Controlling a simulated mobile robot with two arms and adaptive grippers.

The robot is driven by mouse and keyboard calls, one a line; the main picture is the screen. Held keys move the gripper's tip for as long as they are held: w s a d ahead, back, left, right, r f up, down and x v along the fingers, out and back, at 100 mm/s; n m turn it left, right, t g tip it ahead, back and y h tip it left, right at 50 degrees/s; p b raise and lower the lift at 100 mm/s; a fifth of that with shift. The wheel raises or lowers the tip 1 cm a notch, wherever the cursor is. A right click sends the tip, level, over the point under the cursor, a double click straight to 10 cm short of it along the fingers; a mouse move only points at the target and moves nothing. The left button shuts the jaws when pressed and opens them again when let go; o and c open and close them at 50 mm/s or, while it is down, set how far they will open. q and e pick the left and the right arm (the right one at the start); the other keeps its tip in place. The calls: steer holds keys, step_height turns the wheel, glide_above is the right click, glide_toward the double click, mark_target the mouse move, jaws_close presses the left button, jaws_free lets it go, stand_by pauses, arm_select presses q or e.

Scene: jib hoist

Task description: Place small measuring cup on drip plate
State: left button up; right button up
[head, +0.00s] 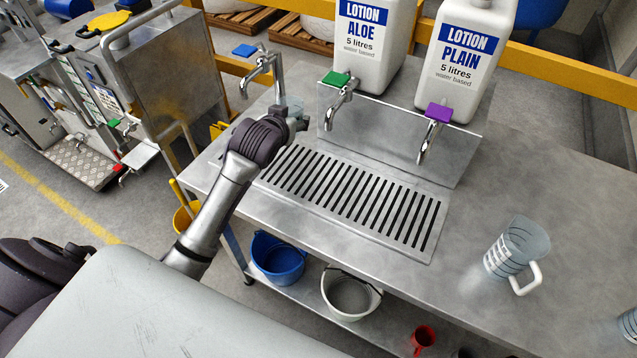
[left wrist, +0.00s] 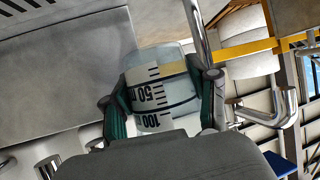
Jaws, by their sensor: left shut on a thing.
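My left gripper (head: 295,116) is over the far left part of the steel bench, shut on the small measuring cup (head: 290,101). In the head view the clear cup is mostly hidden behind the gripper. In the left wrist view the cup (left wrist: 158,92), with 50 and 100 marks, sits between the two green-padded fingers of the gripper (left wrist: 163,88). The slotted drip plate (head: 428,254) lies on the bench to the right of the gripper, with its left end partly hidden by my arm. I cannot tell whether the cup touches anything below. My right gripper is not in view.
A tap with a blue handle (head: 245,50) stands behind the gripper. Taps with green (head: 336,78) and purple (head: 438,112) handles overhang the plate, below two lotion containers (head: 372,40). A larger measuring jug (head: 518,247) stands at right. Buckets (head: 279,262) sit on the lower shelf.

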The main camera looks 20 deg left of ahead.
arm_select(q)
steer(key=shift+s+a, duration=0.1)
steer(key=shift+a, duration=0.2)
steer(key=a+f, duration=0.2)
steer(key=a, duration=0.1)
steer(key=a+f, duration=0.2)
steer(key=a, duration=0.2)
steer(key=s+a+f+p, duration=0.1)
steer(key=a+f, duration=0.1)
steer(key=a, duration=0.1)
steer(key=shift+a+f, duration=0.15)
steer(key=shift+a, duration=0.1)
steer(key=shift+a+f, duration=0.15)
steer(key=shift+f, duration=1.95)
steer(key=shift+f, duration=0.15)
steer(key=o, duration=1.2)
